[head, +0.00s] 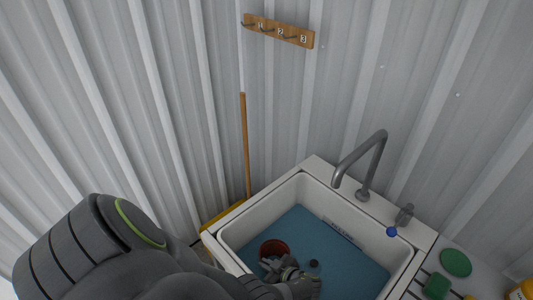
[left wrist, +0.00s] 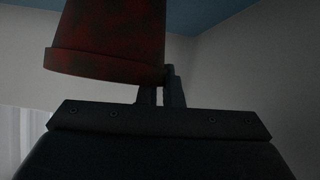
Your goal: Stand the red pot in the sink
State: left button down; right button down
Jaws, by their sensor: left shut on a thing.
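The red pot (head: 273,248) is inside the white sink (head: 228,243), over its blue bottom at the near left part, with its open top showing. My left gripper (head: 284,270) is reaching down into the sink and is shut on the pot's rim. In the left wrist view the pot (left wrist: 110,35) has its wide rim close to my left fingers (left wrist: 158,90) and its narrower body points away toward the blue bottom. I cannot tell whether the pot touches the bottom. My right gripper is not in view.
A grey tap (head: 376,155) arches over the sink's far right rim. A blue knob (head: 391,232) is near the right rim. A green round thing (head: 455,262), a green block (head: 436,286) and a yellow item (head: 522,290) are at right. A wooden stick (head: 245,145) leans at the wall.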

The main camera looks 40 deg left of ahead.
pick_arm(q)
jog(key=shift+f+b, duration=0.4)
jog(key=shift+f, duration=0.05)
jog(key=c, duration=1.6)
grip_release()
jog(key=shift+r, duration=0.1)
jog(key=shift+r+p, duration=0.5)
jog(key=shift+p, duration=0.1)
jog(key=shift+r+p, duration=0.35)
jog(key=shift+p, duration=0.1)
jog(key=shift+f+v, duration=0.1)
jog(key=shift+v, duration=1.75)
jog(key=shift+f+v, duration=0.15)
jog(key=shift+v, duration=1.65)
jog(key=shift+d, duration=0.15)
